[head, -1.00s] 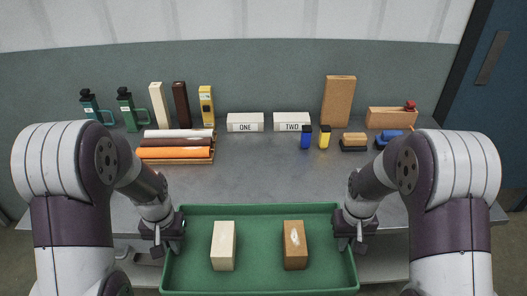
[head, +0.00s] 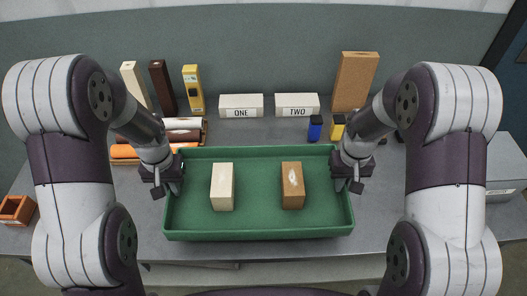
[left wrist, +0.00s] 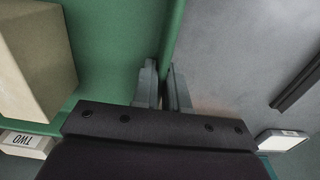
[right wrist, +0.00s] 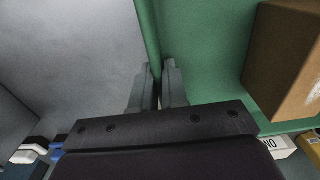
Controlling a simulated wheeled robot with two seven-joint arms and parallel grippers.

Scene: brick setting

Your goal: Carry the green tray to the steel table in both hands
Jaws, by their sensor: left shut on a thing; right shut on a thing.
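The green tray (head: 258,226) is level in the head view, over the front part of the steel table (head: 285,250). I cannot tell whether its base touches the tabletop. A cream block (head: 222,188) and a brown block (head: 292,187) stand apart inside it. My left gripper (head: 172,186) is shut on the tray's left wall; the left wrist view shows the fingers (left wrist: 163,88) around the green rim. My right gripper (head: 345,182) is shut on the right wall; its fingers (right wrist: 160,85) straddle the rim in the right wrist view.
An orange box (head: 15,210) sits at far left.

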